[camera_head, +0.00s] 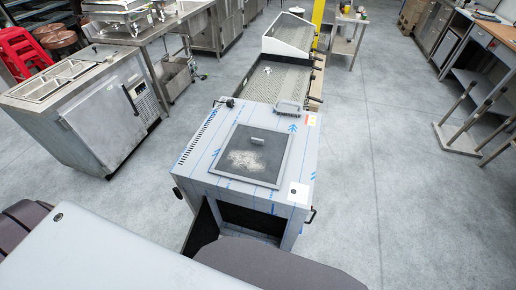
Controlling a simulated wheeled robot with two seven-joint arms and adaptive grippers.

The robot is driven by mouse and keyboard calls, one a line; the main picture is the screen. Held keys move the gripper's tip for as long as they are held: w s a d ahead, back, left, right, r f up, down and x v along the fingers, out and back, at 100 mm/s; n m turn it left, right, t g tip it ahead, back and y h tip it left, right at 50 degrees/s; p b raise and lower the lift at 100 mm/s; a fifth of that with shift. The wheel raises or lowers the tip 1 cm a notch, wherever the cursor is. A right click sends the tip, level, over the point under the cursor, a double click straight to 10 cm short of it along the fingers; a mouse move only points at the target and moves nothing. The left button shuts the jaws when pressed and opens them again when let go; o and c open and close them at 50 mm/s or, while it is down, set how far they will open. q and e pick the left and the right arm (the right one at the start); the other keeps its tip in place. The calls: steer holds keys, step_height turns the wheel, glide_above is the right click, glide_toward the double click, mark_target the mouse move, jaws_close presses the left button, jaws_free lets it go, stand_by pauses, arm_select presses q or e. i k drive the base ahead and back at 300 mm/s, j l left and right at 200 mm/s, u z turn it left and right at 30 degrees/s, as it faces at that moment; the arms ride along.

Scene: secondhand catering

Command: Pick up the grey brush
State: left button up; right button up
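Neither of my grippers is in view.
Behind the cabinet stands a unit with a mesh top (277,88). A steel counter cabinet (108,120) is at the left, with red stools (20,50) beyond. A metal stand with posts (457,138) is at the right. The floor (370,170) right of the cabinet is clear.

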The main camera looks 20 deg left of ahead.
mark_target(283, 109)
steer(key=l+u, duration=0.1)
steer(key=l, duration=0.6)
steer(key=k+l+u, duration=0.15)
steer(key=l, duration=0.5)
steer(key=i+l, duration=0.1)
steer(key=l, duration=0.3)
steer(key=i+l+u, duration=0.15)
steer(key=l, duration=0.6)
steer(key=i+l+u, duration=0.25)
steer(key=i+l, duration=0.4)
steer(key=i+l+u, duration=0.1)
steer(key=i, duration=0.25)
steer(key=i+l+u, duration=0.1)
steer(key=i, duration=0.25)
